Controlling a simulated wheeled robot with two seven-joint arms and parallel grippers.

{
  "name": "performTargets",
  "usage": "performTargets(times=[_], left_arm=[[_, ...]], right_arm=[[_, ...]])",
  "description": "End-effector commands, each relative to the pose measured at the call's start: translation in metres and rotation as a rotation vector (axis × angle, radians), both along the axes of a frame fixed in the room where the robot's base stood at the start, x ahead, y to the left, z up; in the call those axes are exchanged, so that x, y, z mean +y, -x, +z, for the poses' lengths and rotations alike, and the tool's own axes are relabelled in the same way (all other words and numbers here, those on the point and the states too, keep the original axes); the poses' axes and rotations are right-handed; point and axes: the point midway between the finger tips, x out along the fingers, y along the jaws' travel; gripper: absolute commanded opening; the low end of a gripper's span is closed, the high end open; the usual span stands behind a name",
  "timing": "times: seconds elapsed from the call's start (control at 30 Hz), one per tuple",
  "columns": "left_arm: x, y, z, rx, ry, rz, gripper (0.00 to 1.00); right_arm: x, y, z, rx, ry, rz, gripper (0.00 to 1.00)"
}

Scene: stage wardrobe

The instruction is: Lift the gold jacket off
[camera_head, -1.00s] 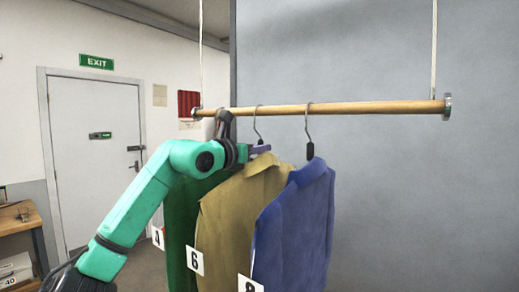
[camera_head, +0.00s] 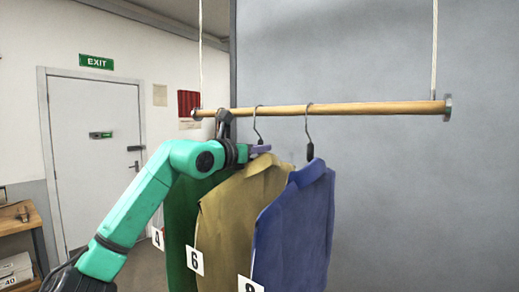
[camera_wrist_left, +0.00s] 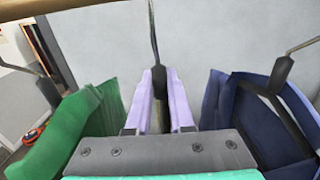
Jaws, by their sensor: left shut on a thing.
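The gold jacket (camera_head: 235,215) with a tag reading 6 hangs in the middle of the rail (camera_head: 350,108), between a green and a blue jacket. Its hanger hook (camera_head: 258,125) is over the rail and also shows in the left wrist view (camera_wrist_left: 153,35). My left gripper (camera_head: 261,149) is at the top of the gold jacket, below the rail. In the left wrist view its pale purple fingers (camera_wrist_left: 159,90) are shut on the dark neck of that hanger. My right gripper is not in view.
The green jacket (camera_head: 180,212) hangs to the left, partly behind my left arm. The blue jacket (camera_head: 300,225) hangs close on the right on its own hanger (camera_head: 309,135). A grey wall (camera_head: 430,200) stands behind. A wooden table (camera_head: 22,220) is at far left.

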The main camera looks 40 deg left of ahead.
Motion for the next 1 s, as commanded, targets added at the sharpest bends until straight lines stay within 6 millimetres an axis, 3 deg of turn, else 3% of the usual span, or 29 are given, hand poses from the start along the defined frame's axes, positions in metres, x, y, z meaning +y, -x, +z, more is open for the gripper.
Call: performTargets(times=[0.57,1.0], left_arm=[[0.000,0.000,0.032,-0.003,0.001,0.000,0.00],[0.000,0.019,0.029,-0.003,0.000,0.001,0.00]], right_arm=[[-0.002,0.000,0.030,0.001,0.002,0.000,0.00],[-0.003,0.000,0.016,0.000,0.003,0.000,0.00]])
